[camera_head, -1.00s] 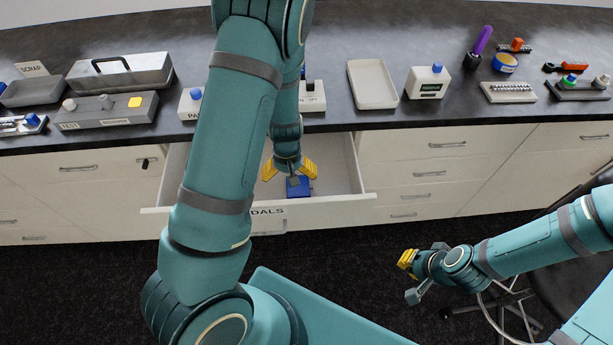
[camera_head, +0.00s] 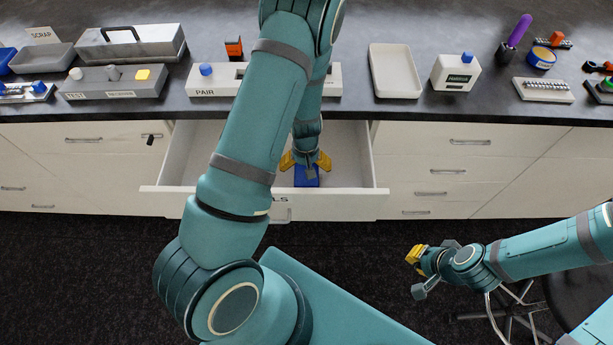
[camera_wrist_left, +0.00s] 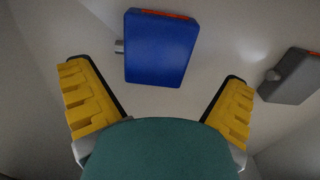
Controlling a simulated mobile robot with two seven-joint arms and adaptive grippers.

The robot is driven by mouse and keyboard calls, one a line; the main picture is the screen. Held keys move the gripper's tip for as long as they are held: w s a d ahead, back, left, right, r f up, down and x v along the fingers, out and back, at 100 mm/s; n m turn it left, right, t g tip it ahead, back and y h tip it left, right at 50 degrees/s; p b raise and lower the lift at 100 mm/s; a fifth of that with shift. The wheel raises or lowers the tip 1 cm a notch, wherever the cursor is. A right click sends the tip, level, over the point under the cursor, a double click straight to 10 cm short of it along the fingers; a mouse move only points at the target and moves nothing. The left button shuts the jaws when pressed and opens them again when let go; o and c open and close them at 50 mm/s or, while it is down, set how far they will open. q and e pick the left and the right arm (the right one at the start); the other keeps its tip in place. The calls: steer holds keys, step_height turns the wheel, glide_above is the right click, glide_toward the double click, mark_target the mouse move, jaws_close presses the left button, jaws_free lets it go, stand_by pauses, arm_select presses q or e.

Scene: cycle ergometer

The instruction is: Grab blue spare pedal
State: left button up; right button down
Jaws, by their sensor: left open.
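The blue spare pedal (camera_head: 306,176) lies in the open drawer, labelled with a word ending in "LS". In the left wrist view the blue pedal (camera_wrist_left: 161,48) has an orange-red strip on its edge and a short metal spindle at its left side. My left gripper (camera_head: 306,160) reaches down into the drawer over the pedal. In the left wrist view its yellow fingers (camera_wrist_left: 160,100) are spread wide, with the pedal ahead and between them, not touched. My right gripper (camera_head: 414,256) hangs over the floor away from the counter; its opening is hard to make out.
A grey pedal (camera_wrist_left: 290,76) lies in the drawer right of the blue one. The open drawer's front (camera_head: 340,205) sticks out from the cabinets. The counter holds a PAIR fixture (camera_head: 215,88), a tray (camera_head: 396,72), a TEST unit (camera_head: 115,82) and a toolbox (camera_head: 130,42).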

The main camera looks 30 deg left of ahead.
arm_select(q)
step_height(320, 180, down, 5)
steer(key=shift+w+d+r+b, duration=0.1)
steer(key=shift+b, duration=0.4)
steer(key=c, duration=1.1)
